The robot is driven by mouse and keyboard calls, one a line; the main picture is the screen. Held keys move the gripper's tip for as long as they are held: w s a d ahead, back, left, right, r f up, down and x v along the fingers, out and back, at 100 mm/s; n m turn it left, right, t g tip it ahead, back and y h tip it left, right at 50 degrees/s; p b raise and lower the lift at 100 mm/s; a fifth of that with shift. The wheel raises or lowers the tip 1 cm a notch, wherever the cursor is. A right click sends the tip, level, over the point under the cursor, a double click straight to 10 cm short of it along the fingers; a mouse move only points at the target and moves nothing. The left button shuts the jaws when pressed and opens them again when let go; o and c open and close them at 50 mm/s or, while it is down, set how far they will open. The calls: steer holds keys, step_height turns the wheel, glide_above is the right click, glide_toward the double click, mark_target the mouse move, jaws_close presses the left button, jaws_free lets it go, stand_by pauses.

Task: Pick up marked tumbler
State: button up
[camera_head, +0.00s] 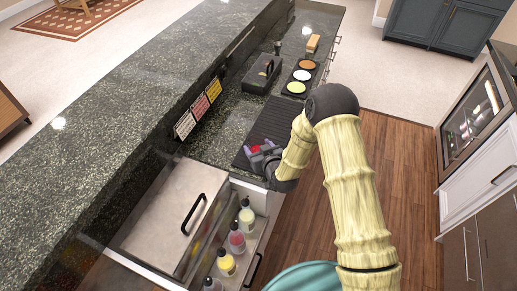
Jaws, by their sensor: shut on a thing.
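My gripper (262,156) is at the end of my pale yellow arm, low over the dark ribbed mat (279,122) on the lower bar counter. It is shut on a small reddish thing (255,149), which I take to be the marked tumbler. Only a little of the tumbler shows between the fingers. I cannot tell whether it touches the mat or is held just above it.
A black box (262,74) and a tray of three round garnish cups (301,76) stand farther back. Colored cards (199,108) line the raised counter's wall. Several bottles (237,240) stand in the rack in front. Wood floor (403,180) lies to the right.

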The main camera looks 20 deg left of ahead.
steer(key=shift+r, duration=0.2)
steer(key=shift+r+b, duration=1.2)
steer(key=shift+r, duration=3.6)
